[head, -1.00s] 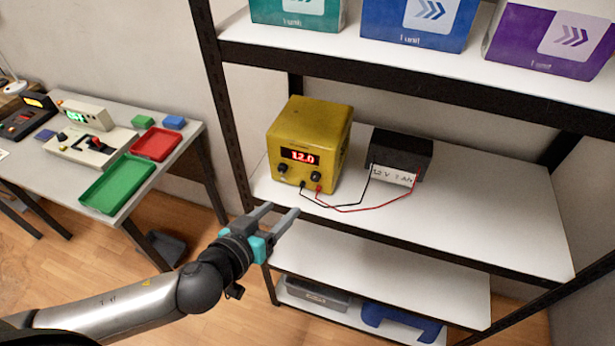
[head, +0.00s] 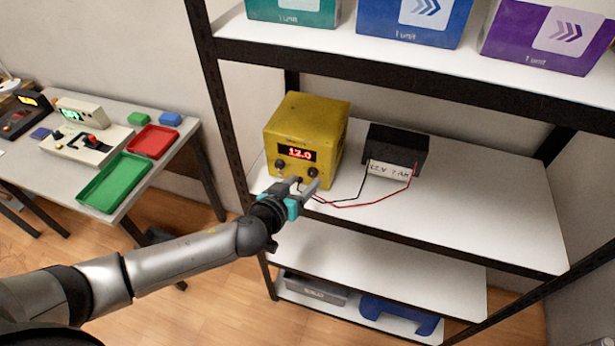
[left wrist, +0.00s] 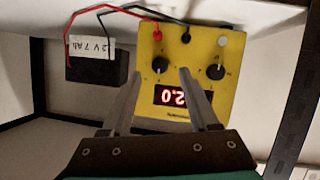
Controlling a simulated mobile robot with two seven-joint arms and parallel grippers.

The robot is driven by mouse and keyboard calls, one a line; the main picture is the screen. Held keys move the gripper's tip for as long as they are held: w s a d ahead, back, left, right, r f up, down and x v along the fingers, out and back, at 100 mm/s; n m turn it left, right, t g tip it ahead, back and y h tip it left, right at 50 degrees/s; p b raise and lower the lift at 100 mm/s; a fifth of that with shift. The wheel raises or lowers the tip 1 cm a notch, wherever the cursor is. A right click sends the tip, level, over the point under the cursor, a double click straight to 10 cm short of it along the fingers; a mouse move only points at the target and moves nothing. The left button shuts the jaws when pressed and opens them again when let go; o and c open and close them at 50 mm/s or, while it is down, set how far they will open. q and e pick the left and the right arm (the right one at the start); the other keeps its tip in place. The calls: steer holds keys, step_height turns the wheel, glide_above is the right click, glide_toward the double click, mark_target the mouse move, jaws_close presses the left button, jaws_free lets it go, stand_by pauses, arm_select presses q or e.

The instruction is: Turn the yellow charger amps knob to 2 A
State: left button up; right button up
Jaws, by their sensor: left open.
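The yellow charger (head: 312,130) stands on the shelf, its red display reading 12.0 in the head view. It has a left knob (head: 281,164) and a right knob (head: 313,173); their labels are too small to read. My left gripper (head: 308,182) is open and empty, just in front of the lower right of the charger's face. In the left wrist view the charger (left wrist: 205,45) is upside down. There one black knob (left wrist: 160,65) shows between my open fingers (left wrist: 162,72), apart from them, and the other knob (left wrist: 216,72) is to the right.
A black battery (head: 398,149) with a white label stands right of the charger, joined to it by red and black wires. Boxes stand on the shelf above (head: 360,62). A dark shelf post (head: 222,120) rises at left. The shelf's front right is clear.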

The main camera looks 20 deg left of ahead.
mark_target(311, 175)
arm_select(q)
steer(key=shift+x, duration=1.65)
jaws_close()
